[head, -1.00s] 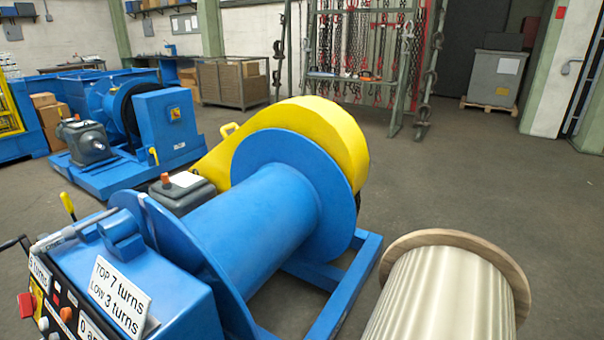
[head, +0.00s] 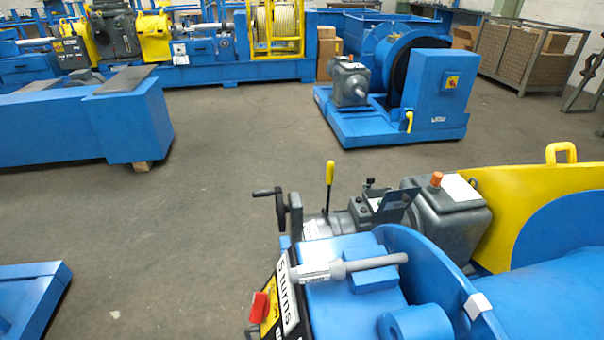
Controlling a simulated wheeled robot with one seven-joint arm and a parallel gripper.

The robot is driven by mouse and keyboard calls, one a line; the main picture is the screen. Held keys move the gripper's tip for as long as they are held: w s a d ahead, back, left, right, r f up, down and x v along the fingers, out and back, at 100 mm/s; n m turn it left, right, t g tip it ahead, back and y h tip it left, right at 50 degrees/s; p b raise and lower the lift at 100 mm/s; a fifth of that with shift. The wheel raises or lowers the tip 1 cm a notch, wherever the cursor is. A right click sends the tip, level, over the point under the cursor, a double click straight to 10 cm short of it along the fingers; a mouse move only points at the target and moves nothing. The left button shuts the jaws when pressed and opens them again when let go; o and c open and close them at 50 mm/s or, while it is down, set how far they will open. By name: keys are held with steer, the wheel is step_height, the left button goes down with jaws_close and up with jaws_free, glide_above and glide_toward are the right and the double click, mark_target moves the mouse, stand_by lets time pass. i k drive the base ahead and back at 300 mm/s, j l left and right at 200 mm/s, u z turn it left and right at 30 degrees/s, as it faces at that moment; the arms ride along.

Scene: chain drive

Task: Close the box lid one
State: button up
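I cannot make out an open box lid in the head view. A blue cabinet with a yellow switch (head: 446,100) stands on a winch base in the middle distance. A grey gearbox (head: 445,215) with an orange cap and a white label sits beside the yellow guard of the near winch. A few brown cardboard boxes (head: 327,50) stand against blue machinery at the back. My gripper is not in this view.
The near blue winch (head: 440,285) with its control panel fills the lower right; a crank handle (head: 278,205) and yellow lever (head: 329,185) stick up. A blue beam (head: 80,125) lies at left, a blue frame (head: 30,300) at lower left. The grey floor between is clear.

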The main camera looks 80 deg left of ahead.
mark_target(395, 199)
steer(key=u, duration=1.65)
steer(key=i+j+z, duration=0.25)
steer(key=j, duration=0.35)
steer(key=i+j+z, duration=0.1)
steer(key=i+j, duration=0.2)
steer(key=i+j+z, duration=0.15)
steer(key=j, duration=0.25)
steer(key=i+j+z, duration=0.1)
steer(key=j, duration=0.25)
steer(key=i+j+z, duration=0.1)
steer(key=j, duration=0.3)
steer(key=i+j+z, duration=0.15)
steer(key=j, duration=0.25)
